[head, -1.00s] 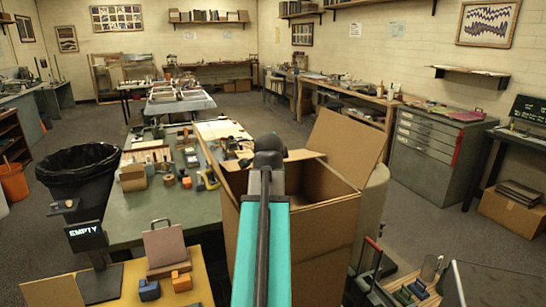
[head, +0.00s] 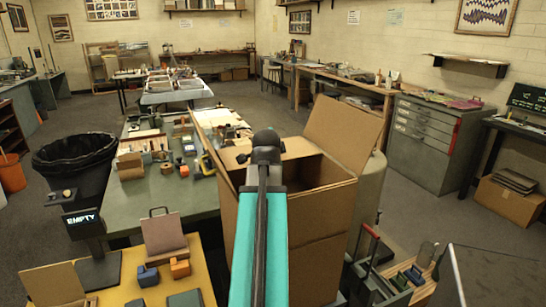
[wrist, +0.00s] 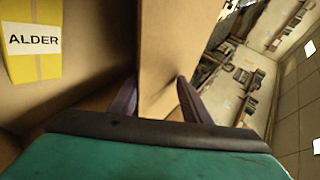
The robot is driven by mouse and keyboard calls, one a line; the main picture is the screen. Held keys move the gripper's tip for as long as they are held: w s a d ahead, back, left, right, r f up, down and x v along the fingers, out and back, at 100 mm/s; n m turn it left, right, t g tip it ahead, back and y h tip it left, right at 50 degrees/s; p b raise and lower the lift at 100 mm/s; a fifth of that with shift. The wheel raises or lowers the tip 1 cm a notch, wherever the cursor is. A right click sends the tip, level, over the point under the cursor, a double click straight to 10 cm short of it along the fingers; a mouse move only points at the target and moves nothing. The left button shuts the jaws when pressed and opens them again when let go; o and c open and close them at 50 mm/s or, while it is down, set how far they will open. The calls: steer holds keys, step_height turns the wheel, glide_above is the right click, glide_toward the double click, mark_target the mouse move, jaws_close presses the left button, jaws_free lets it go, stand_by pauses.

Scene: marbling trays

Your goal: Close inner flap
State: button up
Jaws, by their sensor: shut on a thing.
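The tall open cardboard box (head: 325,232) stands in front of me in the head view. One broad flap (head: 345,130) rises at its far right, and another (head: 212,150) leans outward at its left. My arm covers part of the box mouth, and my gripper's fingers cannot be made out in the head view. In the wrist view, my gripper (wrist: 157,95) has one dark finger on each side of a cardboard flap (wrist: 163,55) and is shut on it.
A green worktable (head: 160,195) with small items lies left of the box. A black-lined bin (head: 75,155) and an "EMPTY" display (head: 83,218) stand further left. A yellow table (head: 130,275) is at front left. A wooden tool tray (head: 410,285) is at right. Floor is open beyond.

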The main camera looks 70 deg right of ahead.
steer(key=shift+w+f, duration=0.15)
steer(key=shift+f, duration=0.1)
steer(key=shift+a+r, duration=0.1)
steer(key=shift+a, duration=0.1)
steer(key=v, duration=0.7)
steer(key=shift+r+b, duration=0.25)
steer(key=shift+b, duration=0.05)
steer(key=shift+c, duration=0.4)
steer(key=b+v, duration=0.3)
steer(key=v, duration=0.3)
steer(key=shift+s+b, duration=0.25)
steer(key=shift+b, duration=0.05)
steer(key=shift+r, duration=0.15)
